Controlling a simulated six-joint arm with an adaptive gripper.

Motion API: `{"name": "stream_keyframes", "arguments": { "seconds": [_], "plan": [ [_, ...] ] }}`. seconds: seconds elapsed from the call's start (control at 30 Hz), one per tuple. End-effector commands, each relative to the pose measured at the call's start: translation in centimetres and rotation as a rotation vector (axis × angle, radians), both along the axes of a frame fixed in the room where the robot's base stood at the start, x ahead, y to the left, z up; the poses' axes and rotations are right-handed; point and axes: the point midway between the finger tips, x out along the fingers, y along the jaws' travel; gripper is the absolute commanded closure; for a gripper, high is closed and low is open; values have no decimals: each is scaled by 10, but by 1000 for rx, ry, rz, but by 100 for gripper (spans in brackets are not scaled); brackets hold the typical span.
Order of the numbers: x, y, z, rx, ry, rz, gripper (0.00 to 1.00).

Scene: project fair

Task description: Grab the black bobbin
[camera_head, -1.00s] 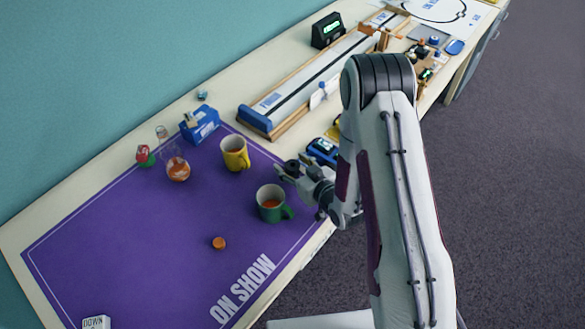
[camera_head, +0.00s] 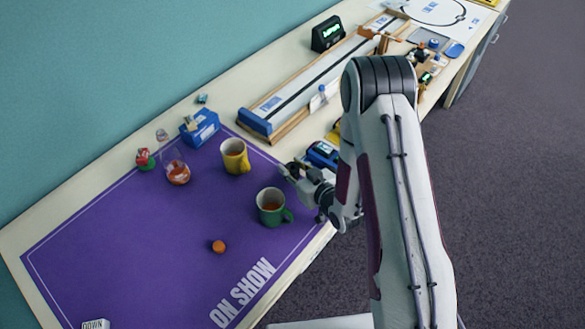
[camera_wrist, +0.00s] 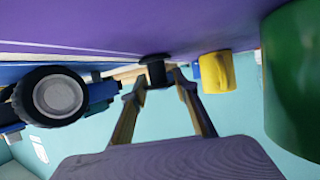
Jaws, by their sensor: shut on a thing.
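The black bobbin (camera_wrist: 154,70) is between my fingertips in the wrist view, against the purple mat's surface. My gripper (camera_wrist: 160,82) is shut on it, one finger on each side. In the head view my gripper (camera_head: 293,173) is low at the mat's right edge, between the green mug and the blue wheeled model. The bobbin is small and dark there, and the fingers partly hide it.
A green mug (camera_head: 269,211) stands close to my gripper, with a yellow mug (camera_head: 234,159) behind it. A blue wheeled model (camera_head: 322,154) is close on the other side. An orange piece (camera_head: 218,246) lies on the purple mat (camera_head: 130,255), whose front left is mostly clear.

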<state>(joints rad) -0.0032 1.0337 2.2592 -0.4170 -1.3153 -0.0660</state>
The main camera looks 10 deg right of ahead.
Motion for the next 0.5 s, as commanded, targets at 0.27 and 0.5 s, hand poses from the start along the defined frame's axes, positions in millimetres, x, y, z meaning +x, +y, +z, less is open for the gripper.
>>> {"name": "stream_keyframes", "arguments": {
  "seconds": [0.27, 0.5],
  "plan": [
    [0, 0, 19, 0, -3, 0, 85],
    [0, 0, 44, 0, -4, 1, 85]
  ]
}}
